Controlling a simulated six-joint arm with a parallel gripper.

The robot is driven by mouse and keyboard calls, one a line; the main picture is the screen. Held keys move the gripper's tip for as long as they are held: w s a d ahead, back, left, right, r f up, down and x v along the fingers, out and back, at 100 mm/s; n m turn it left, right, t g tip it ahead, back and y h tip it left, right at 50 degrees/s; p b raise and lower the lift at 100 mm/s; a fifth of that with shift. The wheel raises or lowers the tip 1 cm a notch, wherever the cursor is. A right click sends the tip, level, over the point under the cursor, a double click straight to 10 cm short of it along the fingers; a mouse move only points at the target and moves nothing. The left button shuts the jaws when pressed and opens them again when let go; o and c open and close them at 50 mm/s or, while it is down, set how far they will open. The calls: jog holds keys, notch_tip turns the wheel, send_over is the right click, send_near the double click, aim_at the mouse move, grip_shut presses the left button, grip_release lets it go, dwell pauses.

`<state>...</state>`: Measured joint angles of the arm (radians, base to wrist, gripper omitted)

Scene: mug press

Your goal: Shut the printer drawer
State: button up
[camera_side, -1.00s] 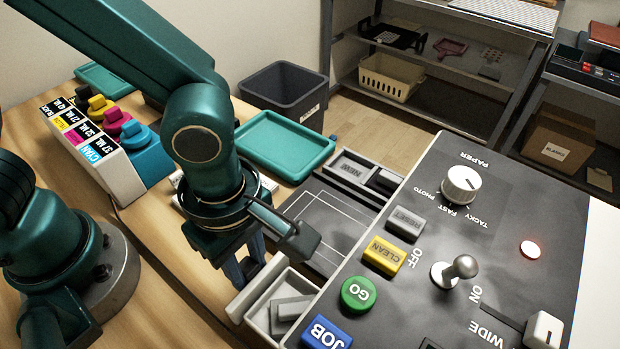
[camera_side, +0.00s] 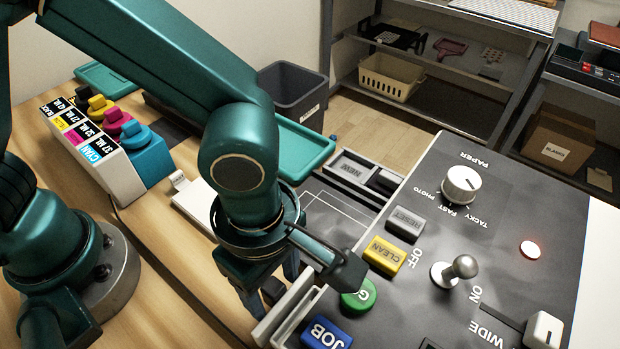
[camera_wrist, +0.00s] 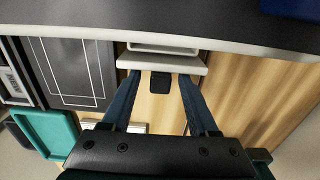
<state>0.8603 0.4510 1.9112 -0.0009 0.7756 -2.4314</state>
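The printer drawer is a pale box under the edge of the dark control panel (camera_side: 480,200). Its front (camera_side: 285,312) stands a little out from the printer, with a narrow strip of the open drawer showing behind it. The drawer front (camera_wrist: 150,62) also shows in the wrist view, with a dark block-like handle (camera_wrist: 175,84) on its near side. My gripper (camera_side: 272,288) is at the drawer front. In the wrist view my gripper's fingers (camera_wrist: 160,76) are apart, one on each side of the handle, with gaps beside it. Their tips are close to the front; contact is unclear.
The panel carries a green button (camera_side: 359,297), a blue JOB button (camera_side: 326,333), a yellow CLEAN button (camera_side: 383,256) and a metal toggle (camera_side: 455,270), close to my gripper. A teal tray (camera_side: 303,148) lies behind my arm. Bare wooden table (camera_side: 185,290) lies left of the drawer.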

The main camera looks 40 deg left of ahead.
jog(key=shift+r, duration=2.6)
